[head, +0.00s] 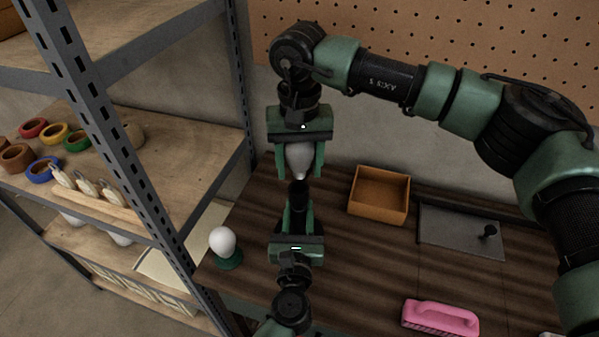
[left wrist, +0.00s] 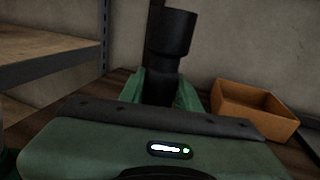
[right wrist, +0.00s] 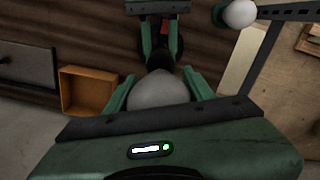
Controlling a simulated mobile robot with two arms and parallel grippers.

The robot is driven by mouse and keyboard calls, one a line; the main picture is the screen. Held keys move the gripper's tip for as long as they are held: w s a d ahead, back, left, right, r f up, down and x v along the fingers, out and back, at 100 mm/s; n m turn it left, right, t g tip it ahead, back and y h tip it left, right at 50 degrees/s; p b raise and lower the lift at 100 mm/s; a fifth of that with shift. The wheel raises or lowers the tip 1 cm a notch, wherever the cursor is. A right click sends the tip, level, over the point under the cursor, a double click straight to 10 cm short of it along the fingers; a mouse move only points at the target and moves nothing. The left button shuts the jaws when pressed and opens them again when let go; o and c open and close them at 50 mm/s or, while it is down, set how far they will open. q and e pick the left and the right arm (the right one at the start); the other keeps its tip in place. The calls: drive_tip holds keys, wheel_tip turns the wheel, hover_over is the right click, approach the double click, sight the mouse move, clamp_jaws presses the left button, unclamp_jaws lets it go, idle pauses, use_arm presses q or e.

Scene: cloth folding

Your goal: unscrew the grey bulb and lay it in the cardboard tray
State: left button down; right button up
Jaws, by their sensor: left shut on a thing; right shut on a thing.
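The grey bulb (head: 299,157) hangs narrow end down between the fingers of my right gripper (head: 299,172), which is shut on it. The bulb also shows in the right wrist view (right wrist: 158,90). Just below, my left gripper (head: 298,207) is shut on a black lamp socket (head: 298,190), held upright. In the left wrist view the socket (left wrist: 174,32) shows no bulb at its top, and the bulb looks apart from it. The cardboard tray (head: 378,216) sits on the table to the right and looks empty. It also shows in the left wrist view (left wrist: 250,118).
A white bulb (head: 222,241) stands on a green base at the table's left edge. A grey plate (head: 455,235) with a black knob lies right of the tray. A pink brush (head: 441,317) lies in front. A metal shelf (head: 150,200) with coloured rings stands left.

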drive_tip(key=shift+r, duration=0.6)
use_arm(q)
drive_tip(key=c, duration=0.9)
unclamp_jaws()
drive_tip(key=shift+s, duration=0.15)
drive_tip(key=shift+s+f, duration=0.15)
drive_tip(key=shift+s, duration=0.2)
use_arm(e)
drive_tip(key=shift+f, duration=0.2)
use_arm(q)
drive_tip(key=s+b, duration=0.1)
drive_tip(key=s, duration=0.2)
drive_tip(key=s+b, duration=0.1)
drive_tip(key=s, duration=0.2)
drive_tip(key=s+b, duration=0.1)
drive_tip(key=s, duration=0.2)
drive_tip(key=shift+s+a, duration=0.3)
use_arm(e)
wheel_tip(320, 180, down, 3)
drive_tip(key=shift+s, duration=0.1)
use_arm(q)
drive_tip(key=shift+s+b, duration=0.35)
drive_tip(key=shift+s, duration=0.4)
use_arm(e)
drive_tip(key=shift+f, duration=0.15)
